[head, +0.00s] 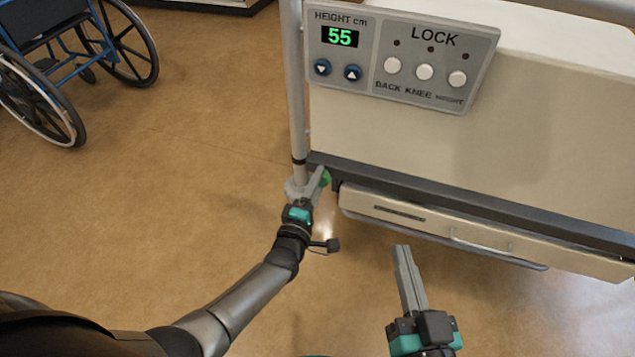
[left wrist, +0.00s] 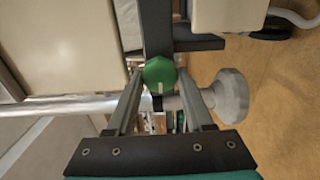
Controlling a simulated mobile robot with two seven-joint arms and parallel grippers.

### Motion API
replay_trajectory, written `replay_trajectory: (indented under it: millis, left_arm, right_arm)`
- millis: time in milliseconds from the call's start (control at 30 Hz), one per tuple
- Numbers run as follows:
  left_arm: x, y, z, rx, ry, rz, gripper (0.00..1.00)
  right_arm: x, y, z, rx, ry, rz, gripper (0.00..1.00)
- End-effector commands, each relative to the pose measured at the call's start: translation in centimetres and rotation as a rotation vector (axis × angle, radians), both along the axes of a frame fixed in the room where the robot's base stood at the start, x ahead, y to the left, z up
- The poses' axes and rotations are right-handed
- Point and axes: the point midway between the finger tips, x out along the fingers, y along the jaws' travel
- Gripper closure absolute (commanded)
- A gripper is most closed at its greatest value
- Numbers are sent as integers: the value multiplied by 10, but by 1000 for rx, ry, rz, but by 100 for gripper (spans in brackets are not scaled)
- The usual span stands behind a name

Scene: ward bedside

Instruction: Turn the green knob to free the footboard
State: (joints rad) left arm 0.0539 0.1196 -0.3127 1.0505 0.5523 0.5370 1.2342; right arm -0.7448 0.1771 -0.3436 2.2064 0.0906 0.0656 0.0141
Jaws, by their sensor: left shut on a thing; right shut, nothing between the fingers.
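The green knob (head: 326,178) sits at the lower left corner of the bed end, beside the grey upright post. In the left wrist view the knob (left wrist: 159,74) is a green faceted disc with a pale mark on its lower face. My left gripper (head: 318,182) is at the knob, its fingers on either side of it; the left wrist view shows the fingertips (left wrist: 157,78) shut on it. The footboard (head: 480,130) is a large cream panel standing above the dark rail. My right gripper (head: 402,250) is shut and empty, below the drawer front and apart from the bed.
A control panel (head: 410,50) on the footboard reads 55 under HEIGHT cm, with LOCK buttons for back, knee and height. A cream drawer (head: 480,235) with a handle is under the rail. A wheelchair (head: 75,60) stands at upper left. The floor (head: 190,170) between is clear.

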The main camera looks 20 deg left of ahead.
Motion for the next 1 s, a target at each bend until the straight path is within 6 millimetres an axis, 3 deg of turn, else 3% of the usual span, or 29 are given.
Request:
replay_trajectory:
  millis: [267,300,500,1000]
  left_arm:
    - [-1,0,-1,-3,3,0,100]
    - [-1,0,-1,-3,2,0,44]
    - [0,0,-1,-2,1,0,21]
    - [-9,0,1,0,0,0,20]
  right_arm:
    - [0,0,0,0,0,0,100]
    - [0,0,0,0,0,0,100]
    - [0,0,0,0,1,0,100]
    - [3,-3,-3,-36,52,6,100]
